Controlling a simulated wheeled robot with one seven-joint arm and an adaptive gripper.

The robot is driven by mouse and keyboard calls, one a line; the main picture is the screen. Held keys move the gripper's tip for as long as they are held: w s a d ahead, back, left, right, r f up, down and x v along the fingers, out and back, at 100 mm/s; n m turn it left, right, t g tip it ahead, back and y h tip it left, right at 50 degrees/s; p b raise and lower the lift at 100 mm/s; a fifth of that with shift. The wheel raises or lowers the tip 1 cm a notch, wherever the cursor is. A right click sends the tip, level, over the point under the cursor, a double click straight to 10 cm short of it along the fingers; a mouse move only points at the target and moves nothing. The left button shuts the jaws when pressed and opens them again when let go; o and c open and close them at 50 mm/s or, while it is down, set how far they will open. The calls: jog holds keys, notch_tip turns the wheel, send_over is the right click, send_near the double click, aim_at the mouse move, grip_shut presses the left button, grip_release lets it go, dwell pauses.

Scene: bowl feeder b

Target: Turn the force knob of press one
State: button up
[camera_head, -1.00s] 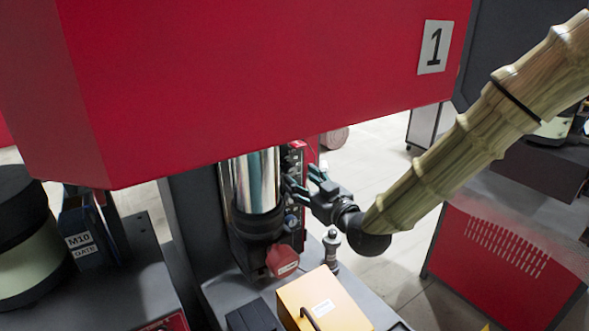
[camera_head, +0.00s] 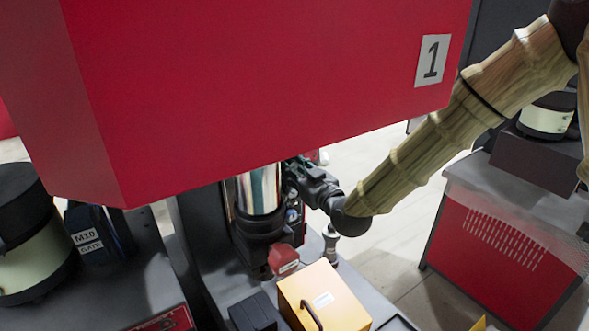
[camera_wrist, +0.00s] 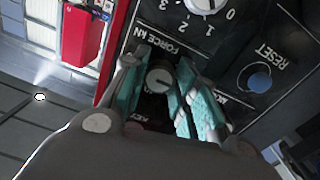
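Press one (camera_head: 270,90) is the big red machine with the "1" plate. Its dark control panel (camera_wrist: 235,45) fills the upper right of the wrist view. A small round grey knob (camera_wrist: 160,80) sits between my fingertips, with "FORCE kN" printed beside it. A larger white dial (camera_wrist: 205,4) with a number scale is cut off at the top edge; I cannot tell which of the two the lettering belongs to. My gripper (camera_wrist: 163,85) has teal fingertips, apart on either side of the small knob. In the head view my gripper (camera_head: 292,172) is at the panel, its tips partly hidden.
A blue button (camera_wrist: 259,79) marked RESET is right of my fingers. Below the press column (camera_head: 258,195) are a red part (camera_head: 283,260), a yellow box (camera_head: 335,300) and a black block (camera_head: 254,312). The red hood overhangs the panel. Open floor lies to the right.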

jog(key=shift+m+b, duration=0.4)
jog(key=shift+c, duration=0.2)
jog(key=m+b, duration=0.2)
jog(key=shift+f+m, duration=0.15)
jog(key=shift+m, duration=0.25)
jog(key=m+b, duration=0.3)
jog(key=m, duration=0.2)
jog(key=shift+b, duration=0.4)
jog(key=shift+r, duration=0.2)
jog(key=o, duration=1)
jog(key=v, duration=1.2)
jog(key=shift+d+r, duration=0.1)
